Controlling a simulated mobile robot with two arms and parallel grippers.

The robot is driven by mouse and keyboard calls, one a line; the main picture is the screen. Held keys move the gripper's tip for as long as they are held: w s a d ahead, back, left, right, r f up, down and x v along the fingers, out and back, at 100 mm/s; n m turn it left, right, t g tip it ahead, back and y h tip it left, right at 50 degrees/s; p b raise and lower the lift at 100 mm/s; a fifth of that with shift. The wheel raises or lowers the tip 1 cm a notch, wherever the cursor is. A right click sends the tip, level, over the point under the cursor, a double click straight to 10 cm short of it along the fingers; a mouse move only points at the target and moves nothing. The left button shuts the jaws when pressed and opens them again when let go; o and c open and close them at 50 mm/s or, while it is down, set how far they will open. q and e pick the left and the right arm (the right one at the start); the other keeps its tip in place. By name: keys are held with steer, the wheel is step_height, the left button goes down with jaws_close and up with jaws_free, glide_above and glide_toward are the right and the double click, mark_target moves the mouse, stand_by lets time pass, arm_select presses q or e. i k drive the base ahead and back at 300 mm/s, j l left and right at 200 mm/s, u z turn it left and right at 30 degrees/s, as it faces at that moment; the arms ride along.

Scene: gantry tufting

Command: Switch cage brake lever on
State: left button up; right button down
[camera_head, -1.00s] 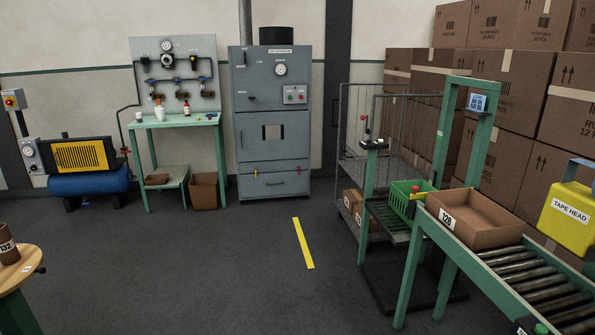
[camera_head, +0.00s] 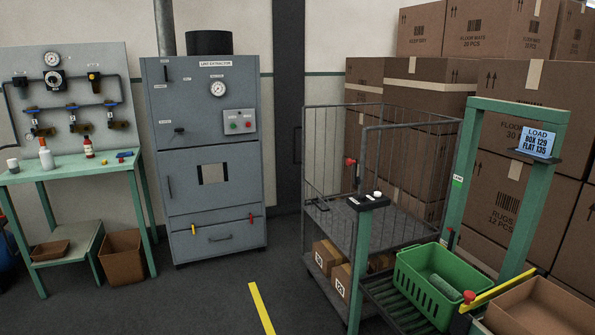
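The wire roll cage (camera_head: 322,150) stands right of centre in the head view, with its mesh sides up and a grey deck inside. A lever with a red knob (camera_head: 350,161) stands up at the cage's near side, just above a green post's head. I cannot tell whether it is mounted on the cage or on the post, or which position is on. The post's head blocks the view of its lower end. Neither of my grippers is in view.
The green post (camera_head: 360,262) carries a dark control box (camera_head: 357,203) with a white button, close in front of the cage. Boxes sit on the cage's lower shelf. A green crate (camera_head: 408,275) and roller conveyor stand to the right. Floor left of the yellow line (camera_head: 261,308) is clear.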

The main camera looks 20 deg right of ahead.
mark_target(356, 180)
steer(key=i, duration=2.05)
steer(key=i+z, duration=0.1)
steer(key=z, duration=0.45)
